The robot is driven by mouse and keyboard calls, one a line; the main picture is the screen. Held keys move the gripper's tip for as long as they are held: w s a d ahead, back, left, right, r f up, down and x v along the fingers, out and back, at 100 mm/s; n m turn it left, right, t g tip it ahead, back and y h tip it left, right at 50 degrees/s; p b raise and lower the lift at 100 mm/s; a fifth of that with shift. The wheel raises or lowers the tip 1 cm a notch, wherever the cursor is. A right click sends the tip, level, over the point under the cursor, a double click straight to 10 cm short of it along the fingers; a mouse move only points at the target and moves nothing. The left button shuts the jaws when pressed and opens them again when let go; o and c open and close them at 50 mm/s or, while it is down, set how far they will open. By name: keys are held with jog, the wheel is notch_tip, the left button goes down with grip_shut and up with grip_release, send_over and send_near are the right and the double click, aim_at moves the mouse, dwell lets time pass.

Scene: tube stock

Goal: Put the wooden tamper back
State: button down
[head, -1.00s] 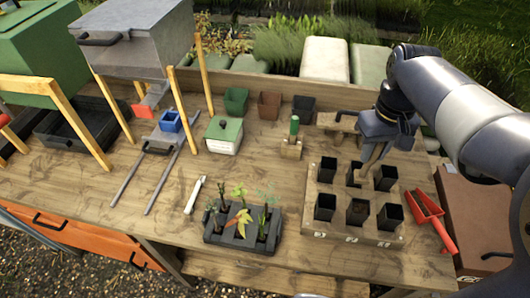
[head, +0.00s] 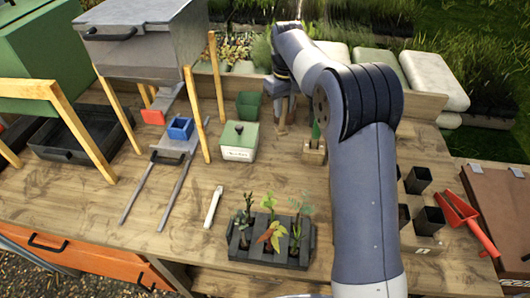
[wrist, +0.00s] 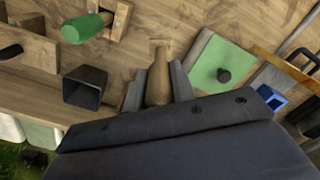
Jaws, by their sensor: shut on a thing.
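The wooden tamper (wrist: 158,82) is between the two fingers of my gripper (wrist: 157,88), its narrow end pointing away from the wrist. In the head view my gripper (head: 283,106) is at the back of the bench, right of the green pot (head: 248,107), with the tamper's tip (head: 282,130) showing below it. I cannot tell its exact height above the bench. A wooden holder (wrist: 25,48) shows at the left of the wrist view; my arm hides it in the head view.
A green-handled tool (head: 315,132) stands in a wooden block (head: 314,153). A green-lidded box (head: 239,142) is left of it. A black pot (wrist: 85,87) is close to my gripper. Seedlings (head: 268,232) stand in front.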

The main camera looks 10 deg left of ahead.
aim_at(282, 130)
notch_tip(282, 130, down, 10)
jog(key=shift+a+r+p, duration=0.1)
jog(key=shift+p, duration=0.8)
jog(key=shift+f, duration=0.25)
jog(key=c, duration=1.2)
grip_release()
notch_tip(282, 130, up, 12)
jog(key=shift+r+b, duration=0.2)
jog(key=shift+b, duration=0.55)
